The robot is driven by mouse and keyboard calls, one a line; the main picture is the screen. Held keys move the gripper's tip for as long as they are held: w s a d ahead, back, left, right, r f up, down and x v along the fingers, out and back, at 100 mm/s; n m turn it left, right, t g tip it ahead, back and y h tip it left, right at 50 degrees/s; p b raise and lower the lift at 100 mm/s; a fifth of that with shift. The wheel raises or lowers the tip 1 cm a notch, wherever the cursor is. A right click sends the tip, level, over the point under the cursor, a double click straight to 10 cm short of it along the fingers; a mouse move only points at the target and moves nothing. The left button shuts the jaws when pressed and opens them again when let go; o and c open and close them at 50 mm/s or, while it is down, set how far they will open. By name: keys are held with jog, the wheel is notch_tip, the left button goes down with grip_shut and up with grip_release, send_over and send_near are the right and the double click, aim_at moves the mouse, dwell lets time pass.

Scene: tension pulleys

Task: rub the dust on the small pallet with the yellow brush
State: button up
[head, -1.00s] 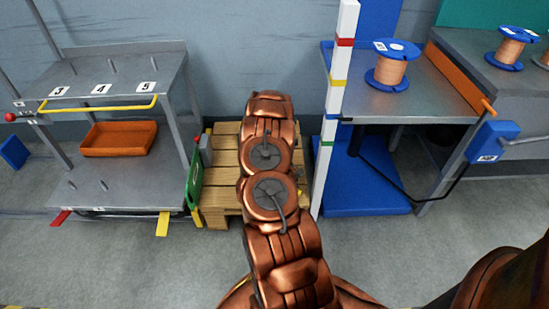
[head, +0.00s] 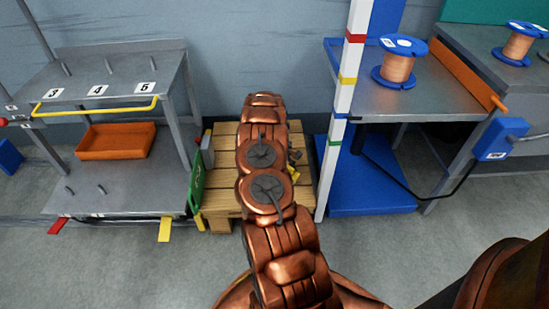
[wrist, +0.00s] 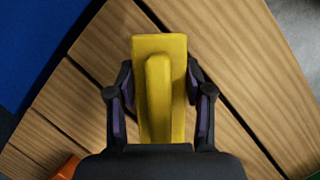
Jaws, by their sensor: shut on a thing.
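The yellow brush (wrist: 160,110) is between the two fingers of my gripper (wrist: 159,70) in the wrist view, and the gripper is shut on it. The brush is over the wooden slats of the small pallet (wrist: 245,95); its underside is hidden, so I cannot tell whether it touches the wood. In the head view the pallet (head: 222,190) lies on the floor, partly behind my arm. A bit of the brush (head: 293,173) shows just right of my arm, above the pallet. I cannot make out dust on the visible slats.
A grey shelf rack (head: 120,190) with an orange tray (head: 115,142) stands left of the pallet. A green panel (head: 197,182) is at the pallet's left edge. A white striped post (head: 345,110) and a blue base (head: 370,185) are close on the right.

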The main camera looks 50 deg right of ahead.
jog(key=shift+w+d, duration=0.25)
jog(key=shift+d, duration=0.05)
jog(key=r, duration=0.1)
jog(key=r+p, duration=0.1)
jog(key=shift+w+a+r, duration=0.2)
jog(key=shift+w+r, duration=0.05)
jog(key=shift+r, duration=0.05)
jog(key=shift+s+d+r+p, duration=0.2)
jog(key=shift+s+r+p, duration=0.1)
jog(key=shift+r, duration=0.35)
jog(key=shift+r+p, duration=0.95)
jog(key=shift+r, duration=1.15)
